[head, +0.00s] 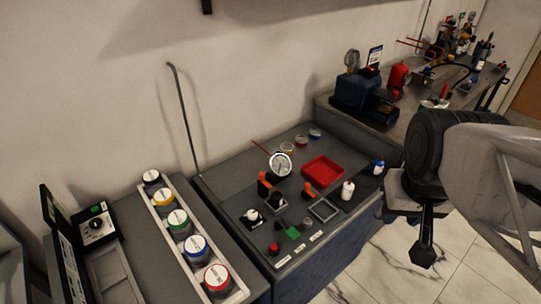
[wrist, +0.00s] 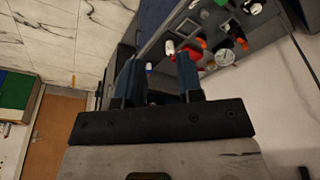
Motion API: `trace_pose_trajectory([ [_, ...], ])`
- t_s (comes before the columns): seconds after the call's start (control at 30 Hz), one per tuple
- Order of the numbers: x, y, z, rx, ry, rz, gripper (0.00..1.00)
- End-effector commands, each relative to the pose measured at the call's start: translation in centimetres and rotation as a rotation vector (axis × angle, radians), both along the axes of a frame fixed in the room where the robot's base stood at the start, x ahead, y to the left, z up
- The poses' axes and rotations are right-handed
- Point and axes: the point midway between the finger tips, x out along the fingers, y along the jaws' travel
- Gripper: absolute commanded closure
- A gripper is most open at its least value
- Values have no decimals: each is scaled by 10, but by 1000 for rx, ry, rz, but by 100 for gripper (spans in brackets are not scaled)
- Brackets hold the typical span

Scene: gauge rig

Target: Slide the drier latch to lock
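The gauge rig is a dark grey bench (head: 235,190) in the middle of the head view, with a round white dial gauge (head: 280,164) on top. Two orange-handled parts, one left (head: 263,180) and one right (head: 307,188), stand near the gauge. I cannot tell which small part is the drier latch. My gripper (head: 424,247) hangs in the air right of the bench, apart from everything. In the wrist view its two fingers (wrist: 160,78) are spread with nothing held between them. The gauge also shows in the wrist view (wrist: 225,57).
A red tray (head: 322,169), a white bottle (head: 347,190) and a green block (head: 293,232) are on the bench. A strip of coloured-lid jars (head: 181,222) lies to the left. A cluttered workbench with a blue machine (head: 357,92) stands behind. The marble floor (head: 370,275) is clear.

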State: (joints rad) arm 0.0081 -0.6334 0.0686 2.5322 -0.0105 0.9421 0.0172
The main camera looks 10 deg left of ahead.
Motion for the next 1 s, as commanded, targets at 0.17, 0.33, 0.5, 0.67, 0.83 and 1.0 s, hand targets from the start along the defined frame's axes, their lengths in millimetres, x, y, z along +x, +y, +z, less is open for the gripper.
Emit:
trace_pose_trajectory([
  [0.17, 0, 0, 0, 0, 0, 0, 66],
  [0.33, 0, 0, 0, 0, 0, 0, 66],
  [0.5, 0, 0, 0, 0, 0, 1, 52],
  [0.67, 6, 2, 1, -1, 4, 11, 52],
  [0.83, 22, 8, 1, -4, 14, 43, 52],
  [1.0, 49, 17, 1, -9, 31, 94, 52],
])
